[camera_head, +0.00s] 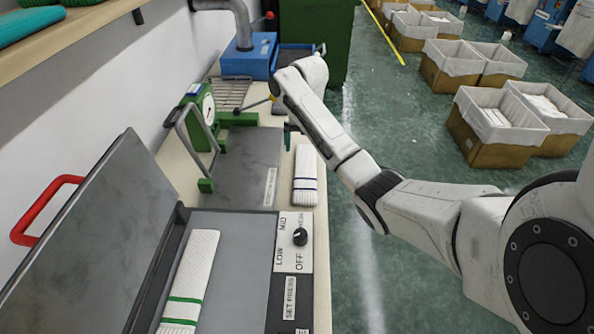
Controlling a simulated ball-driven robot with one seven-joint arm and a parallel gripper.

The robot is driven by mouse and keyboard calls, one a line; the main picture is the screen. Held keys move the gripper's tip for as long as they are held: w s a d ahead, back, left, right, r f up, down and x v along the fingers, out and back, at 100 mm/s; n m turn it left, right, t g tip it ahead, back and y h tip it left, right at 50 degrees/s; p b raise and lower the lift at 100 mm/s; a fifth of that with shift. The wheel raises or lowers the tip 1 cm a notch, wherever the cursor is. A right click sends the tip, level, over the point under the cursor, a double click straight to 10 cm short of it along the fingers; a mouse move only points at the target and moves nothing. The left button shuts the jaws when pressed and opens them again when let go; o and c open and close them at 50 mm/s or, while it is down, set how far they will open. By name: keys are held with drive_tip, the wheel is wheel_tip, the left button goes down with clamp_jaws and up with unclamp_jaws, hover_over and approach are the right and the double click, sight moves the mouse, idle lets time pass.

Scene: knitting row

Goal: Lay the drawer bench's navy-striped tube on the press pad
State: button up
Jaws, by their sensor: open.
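The navy-striped tube (305,178) is a white ribbed knit piece with dark blue bands near its front end. It lies flat along the bench's right edge, beside a grey plate. The press pad (240,263) is the grey surface at the front, under a raised lid (95,235) with a red handle. A white tube with green stripes (190,280) lies on the pad's left side. My gripper (287,136) is open beyond the navy-striped tube's far end; it is mostly hidden by my wrist, with only a small dark part showing. I see nothing held.
A green dial scale (203,118) and a grey handle frame stand at the left behind the pad. A blue box (248,57) and a wire rack (232,93) are farther back. The press knob (300,237) sits right of the pad. Lined bins (505,125) stand on the floor right.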

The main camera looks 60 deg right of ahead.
sight(306, 170)
wheel_tip(306, 170, down, 2)
drive_tip(key=shift+f+b, duration=0.1)
drive_tip(key=shift+b, duration=0.3)
drive_tip(key=shift+d+f+p, duration=0.15)
drive_tip(key=shift+f+p, duration=0.65)
drive_tip(key=shift+f, duration=3)
drive_tip(key=c, duration=1)
drive_tip(key=shift+c, duration=0.2)
